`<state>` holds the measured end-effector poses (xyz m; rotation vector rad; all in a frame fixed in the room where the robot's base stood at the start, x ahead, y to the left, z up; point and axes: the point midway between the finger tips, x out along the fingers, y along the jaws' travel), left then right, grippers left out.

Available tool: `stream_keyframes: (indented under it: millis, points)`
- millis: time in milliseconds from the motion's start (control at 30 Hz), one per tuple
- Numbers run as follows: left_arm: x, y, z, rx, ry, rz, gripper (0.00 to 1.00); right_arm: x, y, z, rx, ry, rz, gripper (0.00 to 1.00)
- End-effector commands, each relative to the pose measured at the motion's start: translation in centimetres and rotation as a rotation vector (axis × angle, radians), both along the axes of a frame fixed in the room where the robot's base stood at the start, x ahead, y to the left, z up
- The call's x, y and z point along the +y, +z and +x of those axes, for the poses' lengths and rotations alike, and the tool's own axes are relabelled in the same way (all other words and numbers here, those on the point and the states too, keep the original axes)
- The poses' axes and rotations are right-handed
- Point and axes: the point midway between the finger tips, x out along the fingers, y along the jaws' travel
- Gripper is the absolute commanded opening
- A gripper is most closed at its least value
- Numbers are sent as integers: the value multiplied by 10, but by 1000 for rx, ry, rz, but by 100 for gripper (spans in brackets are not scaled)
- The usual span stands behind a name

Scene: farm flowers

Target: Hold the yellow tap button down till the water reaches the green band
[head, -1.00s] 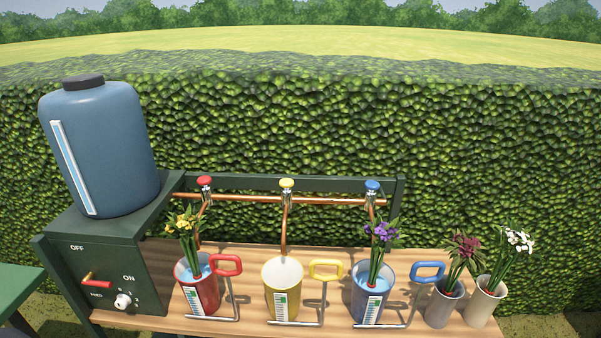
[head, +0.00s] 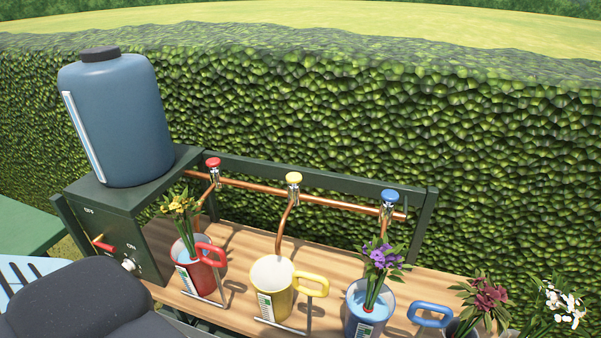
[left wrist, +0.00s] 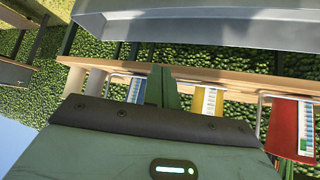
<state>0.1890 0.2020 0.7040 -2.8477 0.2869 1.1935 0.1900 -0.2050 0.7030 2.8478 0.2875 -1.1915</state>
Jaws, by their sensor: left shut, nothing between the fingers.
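The yellow tap button (head: 294,178) tops the middle tap on a copper pipe. Nothing touches it. Below its spout stands a yellow mug (head: 284,307) with a yellow handle and a gauge strip (head: 265,306) showing green. I see no water in its pale inside. In the left wrist view the yellow mug (left wrist: 208,101) shows at the middle. My left gripper (left wrist: 162,72) shows there with its fingers together and empty, apart from the mugs. In the head view only dark parts of my left arm show, at the lower left. My right gripper is in neither view.
A red mug (head: 190,280) with yellow flowers and a blue mug (head: 356,318) with purple flowers flank the yellow one. Red (head: 213,162) and blue (head: 390,195) buttons flank the yellow button. A blue tank (head: 120,125) stands on the green switch box (head: 130,215) at left.

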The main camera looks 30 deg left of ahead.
Motion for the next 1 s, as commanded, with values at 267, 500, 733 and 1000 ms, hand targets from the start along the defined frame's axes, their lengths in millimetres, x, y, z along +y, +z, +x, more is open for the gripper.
stream_keyframes:
  millis: [267,500,733,1000]
  points:
    - [2,-1,-1,1,-4,4,0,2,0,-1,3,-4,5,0]
    - [3,7,1,53,0,16,0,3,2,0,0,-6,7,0]
    - [11,37,0,240,1,63,0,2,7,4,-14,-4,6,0]
    - [24,74,-4,401,15,113,0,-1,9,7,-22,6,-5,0]
